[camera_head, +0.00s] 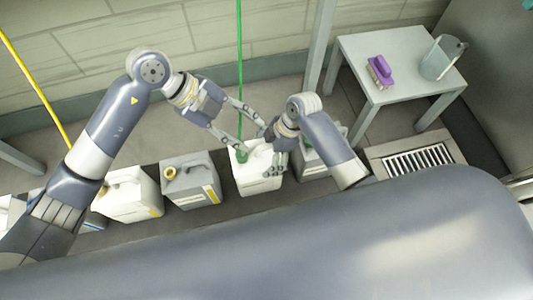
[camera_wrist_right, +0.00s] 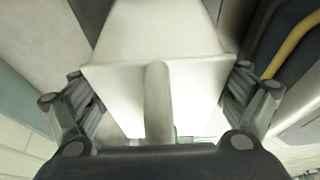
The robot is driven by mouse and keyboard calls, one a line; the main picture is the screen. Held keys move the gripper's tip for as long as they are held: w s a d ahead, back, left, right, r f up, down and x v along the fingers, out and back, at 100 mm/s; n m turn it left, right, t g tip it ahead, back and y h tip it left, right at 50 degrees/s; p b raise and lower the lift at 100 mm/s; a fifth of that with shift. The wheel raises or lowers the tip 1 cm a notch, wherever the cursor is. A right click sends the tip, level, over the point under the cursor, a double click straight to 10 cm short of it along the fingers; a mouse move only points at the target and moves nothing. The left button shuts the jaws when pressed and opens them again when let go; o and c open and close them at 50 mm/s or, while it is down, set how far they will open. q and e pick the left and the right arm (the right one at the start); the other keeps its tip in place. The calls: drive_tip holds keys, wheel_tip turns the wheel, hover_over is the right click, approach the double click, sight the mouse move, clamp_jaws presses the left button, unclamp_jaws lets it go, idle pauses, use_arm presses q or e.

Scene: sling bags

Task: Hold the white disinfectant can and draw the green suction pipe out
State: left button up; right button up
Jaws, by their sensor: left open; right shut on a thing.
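The white disinfectant can (camera_head: 257,181) stands on the dark floor strip among other cans. The green suction pipe (camera_head: 240,75) rises upright from its opening at the can's top left. My right gripper (camera_head: 279,156) is shut on the can at its top right. In the right wrist view, the can (camera_wrist_right: 155,40) fills the middle, with the fingers of the gripper (camera_wrist_right: 160,110) on either side of it. My left gripper (camera_head: 250,128) is open, with its fingers beside the lower part of the pipe, above the can. I cannot tell whether they touch the pipe.
A grey can (camera_head: 190,188) and a white can (camera_head: 128,201) stand to the left. A grey table (camera_head: 385,45) at the back right holds a purple brush (camera_head: 379,68) and a clear jug (camera_head: 440,58). A yellow pole (camera_head: 38,88) leans at the left. A drain grate (camera_head: 418,160) lies right.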

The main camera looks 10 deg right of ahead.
use_arm(q)
drive_tip(key=m+y, duration=0.2)
drive_tip(key=m, duration=0.2)
drive_tip(key=w+f+m+t+y, duration=0.1)
drive_tip(key=m+y, duration=0.1)
drive_tip(key=m, duration=0.2)
drive_tip(key=f+m+t+y, duration=0.1)
drive_tip(key=m+y, duration=0.1)
drive_tip(key=m, duration=0.1)
drive_tip(key=shift+w+a+f+m+y, duration=0.1)
drive_tip(key=shift+w+f+m+y, duration=0.05)
drive_tip(key=shift+f+m+y, duration=0.2)
drive_tip(key=shift+w+a+f+m+y, duration=0.1)
drive_tip(key=shift+w+a+m+y, duration=0.2)
drive_tip(key=shift+a+m, duration=0.15)
drive_tip(key=shift+f, duration=4.5)
clamp_jaws()
drive_tip(key=shift+r, duration=0.15)
